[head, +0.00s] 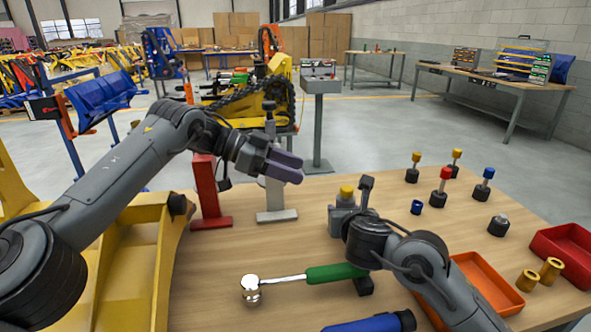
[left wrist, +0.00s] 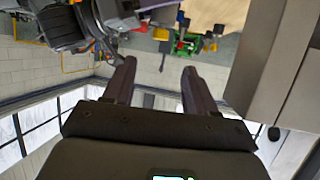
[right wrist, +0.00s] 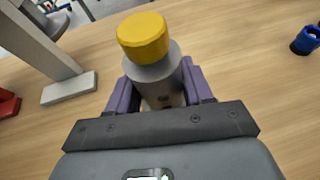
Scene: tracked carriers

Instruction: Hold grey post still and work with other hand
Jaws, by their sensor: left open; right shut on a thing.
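A short grey post (right wrist: 157,82) with a yellow cap (right wrist: 143,37) stands upright between the fingers of my right gripper (right wrist: 155,85), which is shut on it. In the head view the yellow cap (head: 346,192) shows just above my right gripper (head: 350,215); my arm hides much of the post. My left gripper (head: 285,165) is open and empty, raised above the table's back left part. It overlaps a tall grey upright (head: 271,195) in the head view; I cannot tell how near they are. The left wrist view shows nothing between its fingers (left wrist: 157,75).
A red upright (head: 206,190) stands beside the grey one. A green-handled tool (head: 335,273) with a metal head lies in front. An orange tray (head: 490,285) and red tray (head: 565,250) hold the right edge.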

